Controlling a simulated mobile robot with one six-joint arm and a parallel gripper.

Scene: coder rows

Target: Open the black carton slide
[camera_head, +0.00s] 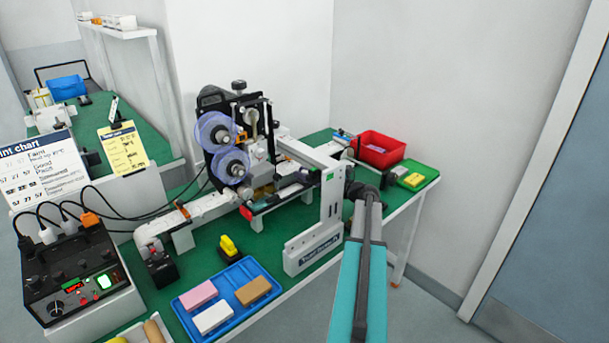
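A coding machine (238,130) with two purple reels stands on the green bench top. A dark, red-edged part (266,202) sits low on its front. I cannot tell for sure which part is the black carton slide, or whether it is open. My teal arm reaches up from the bottom right. Its dark end, my gripper (357,186), is by the white upright panel at the right of the machine. The fingers are too small and hidden to tell open from shut, and I see nothing clearly held.
A blue tray (232,318) with pink, white and brown blocks lies in front. A control box (78,272) with cables stands at left. A red bin (377,150) and a green tray (411,176) are at right. A door is far right.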

